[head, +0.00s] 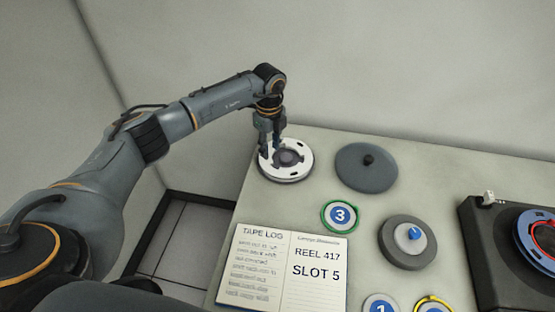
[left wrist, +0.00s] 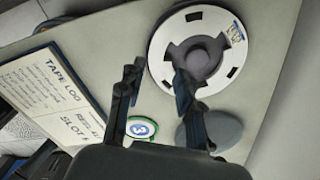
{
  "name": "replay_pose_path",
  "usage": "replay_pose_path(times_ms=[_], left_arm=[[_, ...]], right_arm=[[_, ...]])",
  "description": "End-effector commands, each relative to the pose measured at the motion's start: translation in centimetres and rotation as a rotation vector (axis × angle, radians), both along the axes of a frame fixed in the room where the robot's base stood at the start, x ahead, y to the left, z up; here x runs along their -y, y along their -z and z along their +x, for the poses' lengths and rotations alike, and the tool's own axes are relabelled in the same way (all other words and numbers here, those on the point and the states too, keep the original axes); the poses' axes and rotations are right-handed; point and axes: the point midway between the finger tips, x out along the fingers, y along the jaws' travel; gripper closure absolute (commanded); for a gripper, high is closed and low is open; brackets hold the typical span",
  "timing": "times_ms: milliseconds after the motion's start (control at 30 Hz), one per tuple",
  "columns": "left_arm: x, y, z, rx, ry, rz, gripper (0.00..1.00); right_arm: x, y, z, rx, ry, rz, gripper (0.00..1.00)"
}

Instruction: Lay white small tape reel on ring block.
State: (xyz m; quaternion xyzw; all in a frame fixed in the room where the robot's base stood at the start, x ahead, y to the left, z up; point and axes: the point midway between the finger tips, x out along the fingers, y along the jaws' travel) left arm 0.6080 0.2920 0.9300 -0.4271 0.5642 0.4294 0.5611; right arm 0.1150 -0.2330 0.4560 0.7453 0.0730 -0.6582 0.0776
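The white small tape reel (head: 300,162) lies flat near the table's back left corner, with a dark hub in its middle. It also shows in the left wrist view (left wrist: 163,45), with a small label on its rim. My left gripper (head: 269,147) points down at the reel's left side. In the left wrist view my left gripper (left wrist: 158,75) is open, its fingers apart, one over the reel and one outside its rim. I cannot tell whether they touch it. I cannot tell for sure which round piece is the ring block. My right gripper is out of view.
A dark grey disc with a black knob (head: 366,166) is right of the reel. A grey round block with a blue knob (head: 400,251), a green-edged "3" disc (head: 341,215), an open tape log (head: 262,272) and a black deck (head: 482,255) are nearer. A wall stands behind.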

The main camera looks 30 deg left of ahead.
Motion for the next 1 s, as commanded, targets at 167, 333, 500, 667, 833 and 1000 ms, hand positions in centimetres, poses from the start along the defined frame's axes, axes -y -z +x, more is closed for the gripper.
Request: replay_pose_path(times_ms=[167,333,500,667,833,1000], left_arm=[[0.0,0.8,0.0,-0.001,0.001,0.000,0.65],[0.0,2.3,0.0,0.000,0.001,0.000,0.65],[0.0,4.3,0.0,0.000,0.001,0.000,0.65],[0.0,6.2,0.0,-0.001,0.001,0.000,0.65],[0.1,8.0,0.0,0.000,0.001,-0.001,0.65],[0.1,8.9,-0.1,0.000,0.001,-0.001,0.65]], right_arm=[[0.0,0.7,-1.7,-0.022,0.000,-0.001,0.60],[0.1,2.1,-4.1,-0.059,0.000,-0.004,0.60],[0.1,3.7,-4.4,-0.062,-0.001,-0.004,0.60],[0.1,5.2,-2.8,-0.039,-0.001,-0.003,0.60],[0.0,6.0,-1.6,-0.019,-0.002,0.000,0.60],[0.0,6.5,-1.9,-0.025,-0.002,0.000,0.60]])
